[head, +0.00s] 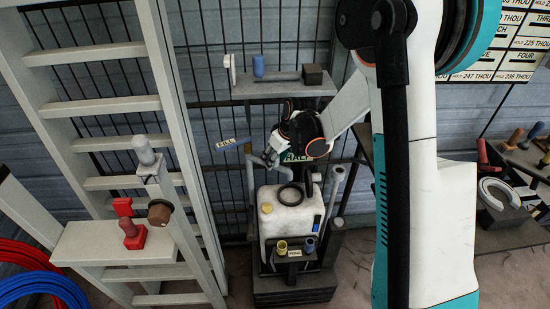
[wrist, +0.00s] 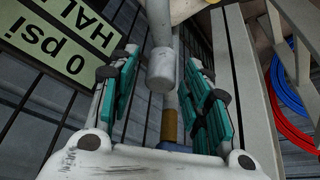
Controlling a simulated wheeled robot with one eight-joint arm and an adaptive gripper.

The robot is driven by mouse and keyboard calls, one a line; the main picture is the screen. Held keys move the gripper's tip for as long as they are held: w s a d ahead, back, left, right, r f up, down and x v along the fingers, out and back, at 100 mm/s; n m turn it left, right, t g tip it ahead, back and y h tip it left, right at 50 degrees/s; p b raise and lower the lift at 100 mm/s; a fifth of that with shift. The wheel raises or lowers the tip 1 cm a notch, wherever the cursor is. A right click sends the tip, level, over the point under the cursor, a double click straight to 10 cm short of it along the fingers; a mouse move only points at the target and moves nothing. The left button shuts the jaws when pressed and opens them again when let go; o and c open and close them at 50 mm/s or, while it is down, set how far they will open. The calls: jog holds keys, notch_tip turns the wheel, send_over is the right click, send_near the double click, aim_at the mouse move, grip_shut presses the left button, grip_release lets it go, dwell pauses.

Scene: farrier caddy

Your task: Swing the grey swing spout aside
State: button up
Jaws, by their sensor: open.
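The grey swing spout (head: 258,161) shows in the head view above the back left of a white tank (head: 308,217), partly hidden by my gripper. My gripper (head: 270,152) is at the spout, coming in from the upper right. In the wrist view, a thick grey cylinder end (wrist: 161,72), seemingly part of the spout, lies between the two teal-padded fingers of my gripper (wrist: 163,92). The fingers are open, with a gap visible on both sides of it. Whether either finger touches the spout elsewhere is hidden.
A sign reading HALF (wrist: 75,40) is close to the left finger. A wire grid stands behind, with a small shelf (head: 284,89) above. A blue tag (head: 233,143) is left of the spout. A pale ladder (head: 180,130) stands farther left. A grey pipe (head: 335,183) rises right of the tank.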

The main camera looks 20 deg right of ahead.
grip_shut()
jog(key=s+a+m+h+b, duration=0.1)
jog(key=s+a+m+h, duration=0.2)
jog(key=a+m, duration=0.6)
jog(key=shift+a+m+h, duration=0.25)
jog(key=shift+m+h, duration=0.35)
jog(key=shift+m, duration=0.5)
